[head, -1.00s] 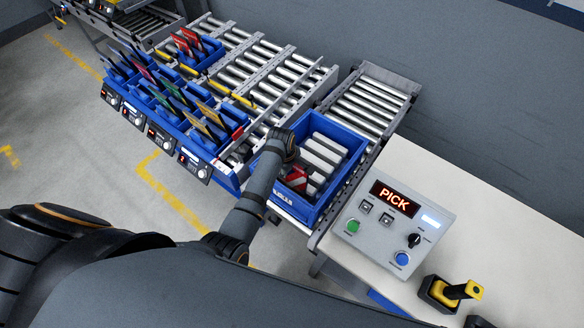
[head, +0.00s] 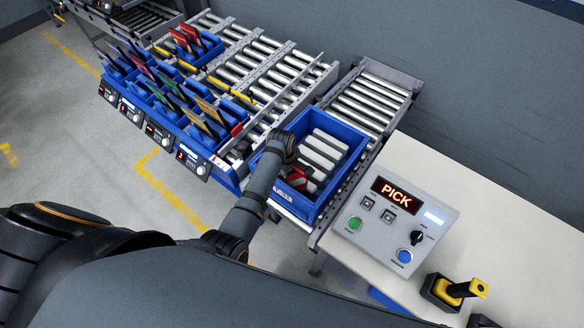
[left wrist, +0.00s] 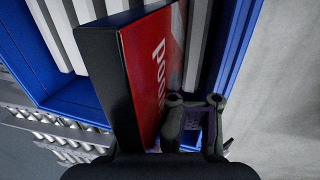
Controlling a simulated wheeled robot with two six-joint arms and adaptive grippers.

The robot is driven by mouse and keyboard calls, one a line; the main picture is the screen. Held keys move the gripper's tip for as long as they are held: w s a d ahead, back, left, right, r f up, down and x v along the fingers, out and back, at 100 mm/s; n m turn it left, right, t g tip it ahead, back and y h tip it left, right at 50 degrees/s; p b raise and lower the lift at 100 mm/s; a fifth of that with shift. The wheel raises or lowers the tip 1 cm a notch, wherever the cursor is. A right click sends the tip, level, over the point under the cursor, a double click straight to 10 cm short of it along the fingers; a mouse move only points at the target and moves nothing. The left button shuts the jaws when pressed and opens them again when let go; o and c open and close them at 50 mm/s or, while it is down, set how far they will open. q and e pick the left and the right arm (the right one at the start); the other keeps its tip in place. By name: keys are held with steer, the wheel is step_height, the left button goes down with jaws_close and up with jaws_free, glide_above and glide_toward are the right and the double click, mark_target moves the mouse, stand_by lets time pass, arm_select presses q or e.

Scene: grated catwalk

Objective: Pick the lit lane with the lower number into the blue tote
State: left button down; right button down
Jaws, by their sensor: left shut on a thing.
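The blue tote (head: 346,128) stands open on the rollers, with pale bars across its floor. My left gripper (left wrist: 195,103) reaches down into its near left part and is shut on a red-faced box with dark sides (left wrist: 150,70). The box is tilted; white lettering shows on its red face. In the head view the red box (head: 297,177) shows inside the tote, partly hidden by my wrist. I cannot tell whether it touches the floor. The lane bins (head: 168,113) have several small displays; the nearest display (head: 192,163) shows a red digit. My right gripper is out of view.
A control box (head: 395,222) reading PICK stands on the pale bench at right, with a yellow-and-black handle (head: 458,291) near it. Roller lanes (head: 265,65) lie beyond the bins. A small blue bin with red items (head: 197,50) sits at the back.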

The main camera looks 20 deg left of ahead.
arm_select(q)
steer(key=shift+s+b+x, duration=0.2)
steer(key=shift+b+x, duration=0.35)
steer(key=shift+x, duration=0.35)
steer(key=shift+s+b+x, duration=0.15)
steer(key=shift+b+x, duration=0.4)
steer(key=shift+x, duration=0.35)
steer(key=shift+s+b+x, duration=0.2)
steer(key=shift+b+x, duration=0.35)
steer(key=shift+x, duration=0.35)
steer(key=shift+a+f, duration=0.1)
steer(key=shift+a, duration=0.1)
steer(key=shift+c, duration=0.8)
jaws_free()
